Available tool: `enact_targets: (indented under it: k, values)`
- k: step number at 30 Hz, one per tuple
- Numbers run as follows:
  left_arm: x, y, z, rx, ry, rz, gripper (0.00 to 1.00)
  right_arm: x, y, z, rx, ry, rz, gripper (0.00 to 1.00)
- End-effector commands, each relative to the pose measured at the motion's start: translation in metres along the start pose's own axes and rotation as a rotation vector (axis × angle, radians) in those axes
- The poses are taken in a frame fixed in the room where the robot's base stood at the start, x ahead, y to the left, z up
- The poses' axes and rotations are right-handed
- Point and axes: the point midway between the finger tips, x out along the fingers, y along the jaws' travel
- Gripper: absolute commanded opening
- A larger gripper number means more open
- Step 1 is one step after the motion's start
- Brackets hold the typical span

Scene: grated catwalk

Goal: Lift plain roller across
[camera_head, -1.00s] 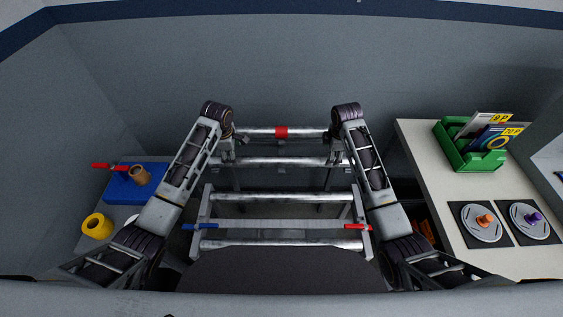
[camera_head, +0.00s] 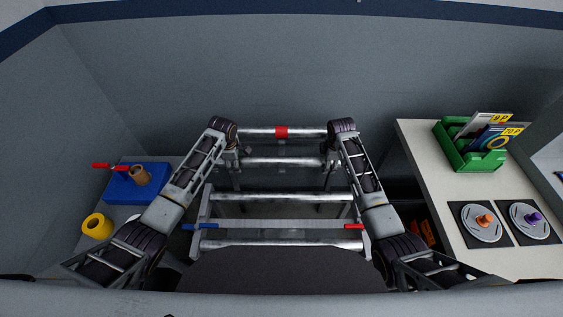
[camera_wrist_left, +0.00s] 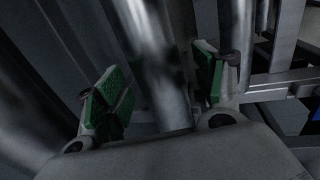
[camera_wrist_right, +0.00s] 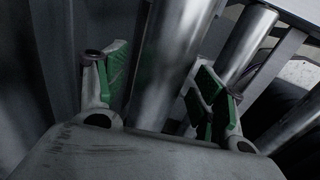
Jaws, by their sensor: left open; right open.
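A plain bare-metal roller (camera_head: 281,162) lies crosswise in the middle of the head view, second from the back. My left gripper (camera_head: 230,160) is at its left end and my right gripper (camera_head: 329,159) at its right end, both pointing down. In the left wrist view the open green-padded fingers (camera_wrist_left: 162,88) have a metal roller (camera_wrist_left: 155,55) running between them. The right wrist view shows the same, with open fingers (camera_wrist_right: 160,90) either side of a metal roller (camera_wrist_right: 172,60). I cannot tell whether the pads touch it.
A red-banded roller (camera_head: 281,132) lies just behind. Nearer are more metal rollers (camera_head: 281,197) in a frame and a bar with blue and red ends (camera_head: 275,225). A table at right holds a green bin (camera_head: 470,155) and discs; a left bench holds a blue block (camera_head: 125,189) and yellow ring.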

Motion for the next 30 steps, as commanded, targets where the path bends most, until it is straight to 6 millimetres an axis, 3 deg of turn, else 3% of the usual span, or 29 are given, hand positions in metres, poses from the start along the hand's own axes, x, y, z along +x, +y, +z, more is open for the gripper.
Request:
enact_targets:
  k: [3, 19, 30]
  values:
    - [-0.0001, 0.0, 0.0001, 0.0, 0.0, 0.0, 0.68, -0.0001, 0.0, -0.0001, 0.0, 0.0, 0.0, 0.68]
    - [-0.0001, -0.0001, 0.0, 0.0, 0.0, 0.0, 0.0, -0.0002, 0.0, -0.0001, 0.0, 0.0, 0.0, 0.0]
    - [-0.0013, 0.0012, 0.0002, 0.0, -0.001, 0.003, 0.0, -0.0014, 0.0013, -0.0002, 0.0, 0.0, 0.003, 0.0]
